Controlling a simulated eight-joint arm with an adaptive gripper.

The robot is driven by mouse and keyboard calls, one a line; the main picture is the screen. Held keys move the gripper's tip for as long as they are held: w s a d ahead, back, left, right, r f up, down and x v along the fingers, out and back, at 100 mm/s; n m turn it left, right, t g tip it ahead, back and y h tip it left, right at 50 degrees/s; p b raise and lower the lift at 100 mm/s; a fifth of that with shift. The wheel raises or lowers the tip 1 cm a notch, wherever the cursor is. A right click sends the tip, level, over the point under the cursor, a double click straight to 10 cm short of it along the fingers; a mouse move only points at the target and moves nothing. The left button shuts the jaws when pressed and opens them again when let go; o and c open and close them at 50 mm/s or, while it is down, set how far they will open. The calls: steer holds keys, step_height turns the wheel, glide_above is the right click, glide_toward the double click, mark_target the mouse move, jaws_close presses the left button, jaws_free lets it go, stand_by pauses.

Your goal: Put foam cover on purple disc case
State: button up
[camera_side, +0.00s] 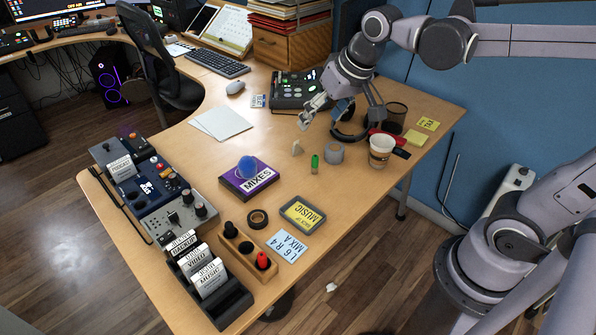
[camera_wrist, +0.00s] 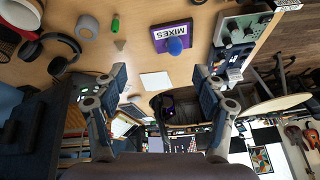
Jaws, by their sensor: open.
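The purple disc case (camera_side: 232,189), labelled MIXES, lies flat on the desk in the side view. The foam cover (camera_side: 246,167), a blue ball, sits on top of it, toward its back edge. In the wrist view the purple disc case (camera_wrist: 158,45) is near the top and the blue foam cover (camera_wrist: 175,46) rests on it. My gripper (camera_side: 310,113) is raised over the back of the desk, well behind and right of the case. Its two fingers are spread in the wrist view (camera_wrist: 161,75), with nothing between them.
White paper (camera_side: 221,122) lies left of my gripper. Headphones (camera_side: 349,130), a tape roll (camera_side: 333,153), a green marker (camera_side: 315,163) and a paper cup (camera_side: 380,151) stand to the right.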

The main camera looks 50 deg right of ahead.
steer(key=s+f+n+t, duration=0.2)
steer(key=s+f, duration=0.2)
steer(key=s, duration=0.4)
steer(key=shift+s+d+f, duration=0.35)
steer(key=shift+s, duration=0.05)
